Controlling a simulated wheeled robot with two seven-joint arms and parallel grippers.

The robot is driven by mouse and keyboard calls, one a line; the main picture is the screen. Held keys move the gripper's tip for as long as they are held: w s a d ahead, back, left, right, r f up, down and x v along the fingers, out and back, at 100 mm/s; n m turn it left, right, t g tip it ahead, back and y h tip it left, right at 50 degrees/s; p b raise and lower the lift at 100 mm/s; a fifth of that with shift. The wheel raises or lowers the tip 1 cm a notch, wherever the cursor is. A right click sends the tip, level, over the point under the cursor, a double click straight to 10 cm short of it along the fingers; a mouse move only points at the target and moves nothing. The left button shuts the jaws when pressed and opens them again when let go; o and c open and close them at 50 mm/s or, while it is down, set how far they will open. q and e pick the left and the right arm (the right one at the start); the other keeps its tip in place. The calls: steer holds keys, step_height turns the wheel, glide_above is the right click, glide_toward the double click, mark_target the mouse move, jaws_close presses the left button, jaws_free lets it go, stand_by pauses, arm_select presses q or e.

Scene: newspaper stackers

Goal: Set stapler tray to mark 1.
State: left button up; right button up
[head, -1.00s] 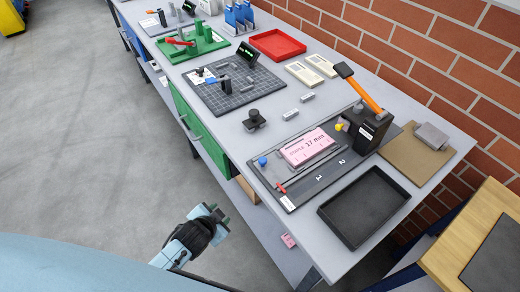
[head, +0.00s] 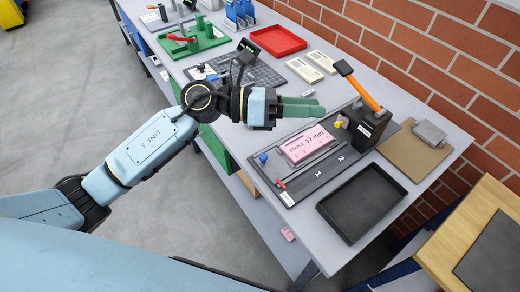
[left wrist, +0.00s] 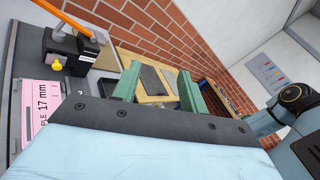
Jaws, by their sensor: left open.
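The stapler stands on the bench as a black block (head: 368,130) with an orange lever (head: 362,92) and a yellow knob (head: 339,124). Its grey tray (head: 283,163) carries a pink card (head: 306,146) reading 17 mm and has a blue knob (head: 263,158). A red pointer (head: 281,184) sits at the tray's near left end, left of mark 1 (head: 318,173); mark 2 (head: 341,159) is farther right. My left gripper (head: 320,108), with green fingers, is open and empty above the bench, behind the pink card in the picture. In the left wrist view, its fingers (left wrist: 158,90) are apart. My right gripper is not in view.
An empty black tray (head: 362,203) lies at the bench's front right. A brown board (head: 412,158) with a grey block is right of the stapler. A brick wall (head: 440,60) runs behind. A grey gridded mat (head: 262,75) lies partly behind my arm.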

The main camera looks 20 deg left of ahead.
arm_select(q)
steer(key=a+f+m+g+y, duration=0.3)
steer(key=a+f+m+y, duration=0.1)
steer(key=f+m+y, duration=0.1)
steer(key=m+g+y, duration=0.1)
steer(key=m+y, duration=0.1)
steer(key=y, duration=0.6)
glide_toward(263, 156)
steer(key=p+x, duration=0.1)
steer(key=x, duration=0.7)
jaws_close()
